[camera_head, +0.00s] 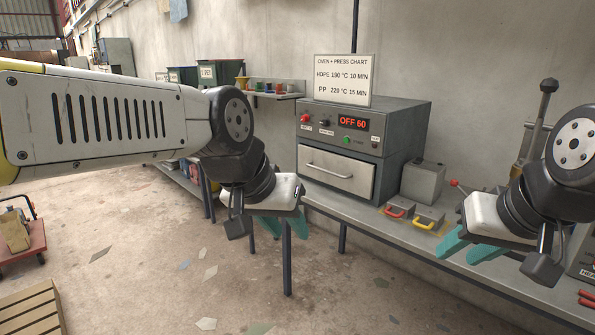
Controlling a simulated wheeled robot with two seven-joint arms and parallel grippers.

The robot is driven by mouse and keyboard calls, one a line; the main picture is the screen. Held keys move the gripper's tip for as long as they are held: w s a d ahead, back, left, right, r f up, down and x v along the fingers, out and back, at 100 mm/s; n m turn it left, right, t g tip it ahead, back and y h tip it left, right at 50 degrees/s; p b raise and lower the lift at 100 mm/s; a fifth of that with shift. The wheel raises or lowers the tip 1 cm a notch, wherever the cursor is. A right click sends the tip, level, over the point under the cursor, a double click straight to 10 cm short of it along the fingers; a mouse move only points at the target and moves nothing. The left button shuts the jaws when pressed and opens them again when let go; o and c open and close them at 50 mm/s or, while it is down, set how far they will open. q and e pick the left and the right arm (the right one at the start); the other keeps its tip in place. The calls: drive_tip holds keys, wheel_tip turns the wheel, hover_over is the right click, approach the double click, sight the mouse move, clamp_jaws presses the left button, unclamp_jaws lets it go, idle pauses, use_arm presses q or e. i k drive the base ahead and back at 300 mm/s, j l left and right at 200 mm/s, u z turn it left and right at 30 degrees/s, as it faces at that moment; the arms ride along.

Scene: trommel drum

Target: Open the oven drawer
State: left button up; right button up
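The grey oven (395,127) stands on the bench, with a red display reading "OFF 60" and a knob on its upper panel. Its drawer (345,184) is the pale front below the panel and looks closed, with a horizontal bar handle (329,171). My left gripper (284,227) is left of the drawer and lower in the picture, with its teal fingers apart and nothing between them. My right gripper (467,250) is to the right of the oven, over the bench's front part in the picture. Its teal fingers are apart and look empty.
A sign (343,80) stands on the oven. A grey block (423,181), a red-handled mould (396,211) and a yellow-handled mould (428,218) sit on the bench (363,214) right of the oven. A lever press (537,120) stands farther right. Floor before the bench is open.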

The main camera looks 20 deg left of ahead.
sight(358, 177)
drive_tip(key=u, duration=0.3)
drive_tip(key=i+j, duration=0.1)
drive_tip(key=i, duration=0.3)
drive_tip(key=i+j, duration=0.1)
drive_tip(key=i, duration=0.3)
drive_tip(key=i+j+z, duration=0.1)
drive_tip(key=i, duration=0.3)
